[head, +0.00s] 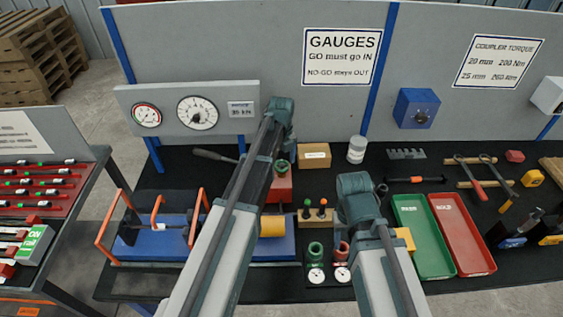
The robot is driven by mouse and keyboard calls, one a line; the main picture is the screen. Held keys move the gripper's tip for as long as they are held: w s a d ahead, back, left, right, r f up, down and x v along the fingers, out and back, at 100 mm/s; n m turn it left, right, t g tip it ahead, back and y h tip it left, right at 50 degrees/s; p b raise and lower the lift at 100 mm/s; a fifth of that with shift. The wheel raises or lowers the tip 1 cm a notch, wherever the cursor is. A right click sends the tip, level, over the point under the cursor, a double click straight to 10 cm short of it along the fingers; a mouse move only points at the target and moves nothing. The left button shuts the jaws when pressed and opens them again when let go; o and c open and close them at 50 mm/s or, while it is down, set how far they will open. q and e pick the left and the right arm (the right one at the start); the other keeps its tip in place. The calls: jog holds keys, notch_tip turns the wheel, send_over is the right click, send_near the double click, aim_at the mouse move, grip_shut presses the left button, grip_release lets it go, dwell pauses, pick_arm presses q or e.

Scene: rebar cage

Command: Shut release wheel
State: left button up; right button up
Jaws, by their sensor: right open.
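No release wheel shows clearly. A red block (281,188) with a small green round part (281,166) on top stands right of my left arm, which partly covers it; I cannot tell if this part is the wheel. A blue bench rig (150,245) with orange handles and a yellow cylinder (271,226) lies in front of it, also partly behind my left arm. My left arm reaches over the bench and bends near the back panel. My right arm bends over the bench's middle. Neither gripper can be made out; my arm links hide them.
A gauge panel (247,94) with two dials stands behind the rig. Green (422,235) and red (462,235) trays and hand tools fill the right side.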

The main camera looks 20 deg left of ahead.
aim_at(282, 165)
pick_arm(q)
jog(key=shift+r, duration=0.15)
notch_tip(282, 165, up, 14)
jog(key=p, duration=1.4)
jog(key=shift+f, duration=0.25)
